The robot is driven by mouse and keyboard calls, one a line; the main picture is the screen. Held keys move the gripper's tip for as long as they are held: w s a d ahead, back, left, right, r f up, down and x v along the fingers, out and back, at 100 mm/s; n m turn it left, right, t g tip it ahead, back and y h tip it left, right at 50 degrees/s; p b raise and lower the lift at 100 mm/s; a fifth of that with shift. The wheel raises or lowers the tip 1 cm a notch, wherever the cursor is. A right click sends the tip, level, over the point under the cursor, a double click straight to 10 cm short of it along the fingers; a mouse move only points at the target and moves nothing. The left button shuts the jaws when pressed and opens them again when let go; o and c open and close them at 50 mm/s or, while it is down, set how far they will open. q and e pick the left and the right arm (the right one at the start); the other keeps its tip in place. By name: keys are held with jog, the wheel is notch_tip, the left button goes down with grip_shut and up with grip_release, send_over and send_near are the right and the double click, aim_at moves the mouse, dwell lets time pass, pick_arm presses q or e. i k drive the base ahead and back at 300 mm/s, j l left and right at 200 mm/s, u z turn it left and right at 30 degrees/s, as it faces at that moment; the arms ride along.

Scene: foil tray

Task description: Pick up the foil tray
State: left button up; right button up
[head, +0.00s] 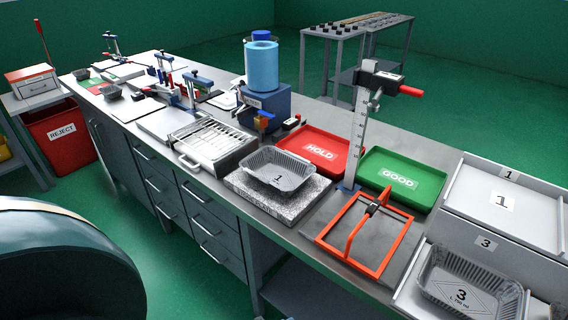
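A silver foil tray (280,166) sits upright and empty on a speckled granite slab (238,184) near the front edge of the workbench. A "1" shows on it. A second foil tray (450,272), marked 3, lies in a grey bin at the lower right. Neither of my grippers is in view, and nothing touches the tray on the slab.
Right of the slab lie an orange frame (323,237) and a tall height gauge (362,130). Behind are a red HOLD tray (335,143) and a green GOOD tray (432,178). A slatted metal unit (212,140) with a handle stands left of the slab.

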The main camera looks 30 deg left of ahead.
aim_at(283, 172)
jog(key=u, duration=1)
